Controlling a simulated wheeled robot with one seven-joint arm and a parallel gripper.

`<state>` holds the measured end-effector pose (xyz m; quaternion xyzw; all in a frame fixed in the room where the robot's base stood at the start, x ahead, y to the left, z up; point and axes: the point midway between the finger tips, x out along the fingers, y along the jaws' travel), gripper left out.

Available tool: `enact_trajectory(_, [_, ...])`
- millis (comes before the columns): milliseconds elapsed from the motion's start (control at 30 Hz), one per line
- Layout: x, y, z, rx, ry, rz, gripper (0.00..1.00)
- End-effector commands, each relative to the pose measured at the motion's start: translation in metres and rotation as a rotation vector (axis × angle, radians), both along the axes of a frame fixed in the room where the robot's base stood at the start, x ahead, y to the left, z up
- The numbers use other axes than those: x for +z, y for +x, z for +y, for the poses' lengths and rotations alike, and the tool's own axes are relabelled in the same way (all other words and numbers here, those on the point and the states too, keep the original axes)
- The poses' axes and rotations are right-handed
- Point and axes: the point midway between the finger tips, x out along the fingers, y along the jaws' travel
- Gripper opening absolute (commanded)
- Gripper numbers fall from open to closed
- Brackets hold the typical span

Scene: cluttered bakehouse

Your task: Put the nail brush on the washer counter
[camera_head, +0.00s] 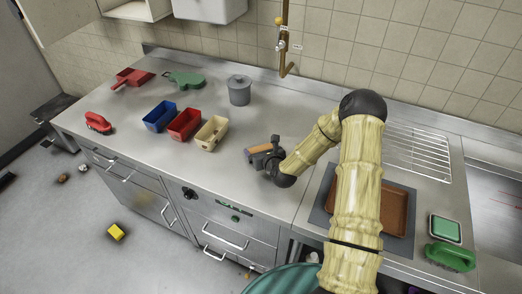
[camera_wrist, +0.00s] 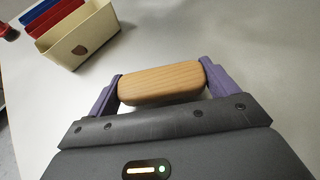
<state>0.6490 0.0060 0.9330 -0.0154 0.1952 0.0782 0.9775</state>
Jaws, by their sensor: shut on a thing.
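The nail brush (camera_wrist: 160,84) is a small wooden block with rounded ends. My gripper (camera_head: 265,153) is shut on it, one purple finger at each end in the wrist view. In the head view the brush (camera_head: 261,148) shows as a small tan-orange bar at the fingertips, low over the steel washer counter (camera_head: 312,112). I cannot tell whether it touches the surface. Its underside is hidden. The counter also fills much of the wrist view (camera_wrist: 255,50).
Blue (camera_head: 160,116), red (camera_head: 185,124) and cream (camera_head: 211,133) bins stand left of my gripper. A grey lidded pot (camera_head: 239,90) stands behind. A red brush (camera_head: 98,122) lies far left. A brown tray (camera_head: 395,212) lies right. Counter around my gripper is clear.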

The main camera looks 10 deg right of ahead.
Motion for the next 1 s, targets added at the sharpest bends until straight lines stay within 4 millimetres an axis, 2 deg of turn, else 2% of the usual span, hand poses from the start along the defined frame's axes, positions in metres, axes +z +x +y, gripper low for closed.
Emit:
enact_trajectory(400, [-0.009,0.000,-0.002,-0.002,0.000,-0.001,0.60])
enact_trajectory(433, [-0.008,0.000,-0.001,-0.002,0.000,-0.001,0.88])
enact_trajectory(500, [-0.008,0.000,-0.001,-0.002,0.000,-0.001,1.00])
enact_trajectory(833, [-0.003,0.000,-0.002,-0.003,-0.001,-0.001,1.00])
enact_trajectory(1000, [-0.001,-0.014,-0.004,-0.004,0.001,0.000,1.00])
